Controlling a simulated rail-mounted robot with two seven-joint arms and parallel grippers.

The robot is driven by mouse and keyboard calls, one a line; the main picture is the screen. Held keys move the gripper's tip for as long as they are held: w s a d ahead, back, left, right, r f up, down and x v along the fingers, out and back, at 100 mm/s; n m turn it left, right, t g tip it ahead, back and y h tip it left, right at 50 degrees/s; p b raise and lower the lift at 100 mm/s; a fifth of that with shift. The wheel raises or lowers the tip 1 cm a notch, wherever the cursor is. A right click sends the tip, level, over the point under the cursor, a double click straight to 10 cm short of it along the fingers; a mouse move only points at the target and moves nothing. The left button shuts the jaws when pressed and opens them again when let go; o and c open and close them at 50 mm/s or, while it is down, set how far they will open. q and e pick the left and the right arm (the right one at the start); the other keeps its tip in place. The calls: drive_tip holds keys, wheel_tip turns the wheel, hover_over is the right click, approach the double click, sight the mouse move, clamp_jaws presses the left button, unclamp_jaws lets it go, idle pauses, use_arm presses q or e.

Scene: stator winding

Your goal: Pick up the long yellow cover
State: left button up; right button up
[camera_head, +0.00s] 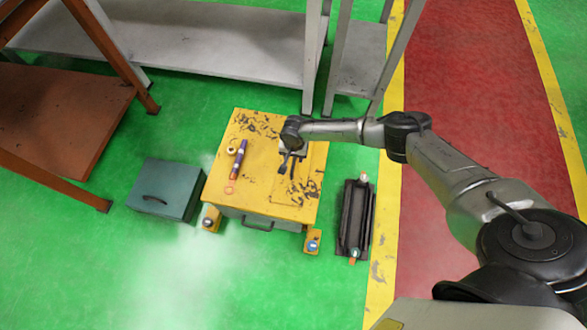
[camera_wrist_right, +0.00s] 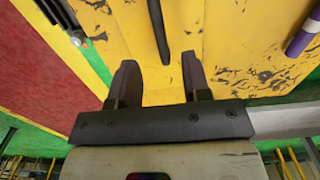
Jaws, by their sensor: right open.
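The long yellow cover (camera_head: 287,196) is a worn yellow panel set in the right part of the yellow box's top, in the head view. It carries a dark bar handle, which shows in the wrist view (camera_wrist_right: 157,28). My right gripper (camera_head: 289,162) is over the cover, pointing down. In the wrist view the right gripper (camera_wrist_right: 160,72) is open and empty, its two dark fingers apart. The end of the handle appears between the fingertips; I cannot tell the height gap. The arm hides the cover's far end in the head view. My left gripper is not in view.
The yellow box (camera_head: 220,182) also bears a purple-and-red tool (camera_head: 239,157) and small rings on its left. A teal case (camera_head: 167,188) stands left on the green floor, a dark tray (camera_head: 344,222) to the right. Grey shelving (camera_head: 220,40) stands behind.

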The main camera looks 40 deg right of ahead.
sight(293, 163)
drive_tip(key=shift+f, duration=0.6)
drive_tip(key=shift+w+d+f+b, duration=0.15)
drive_tip(key=shift+w+b, duration=0.05)
drive_tip(key=shift+b, duration=0.1)
drive_tip(key=f+b, duration=0.4)
drive_tip(key=shift+s+a, duration=0.2)
drive_tip(key=shift+a, duration=0.05)
drive_tip(key=shift+f+b, duration=0.45)
drive_tip(key=shift+f, duration=0.15)
drive_tip(key=c, duration=0.4)
clamp_jaws()
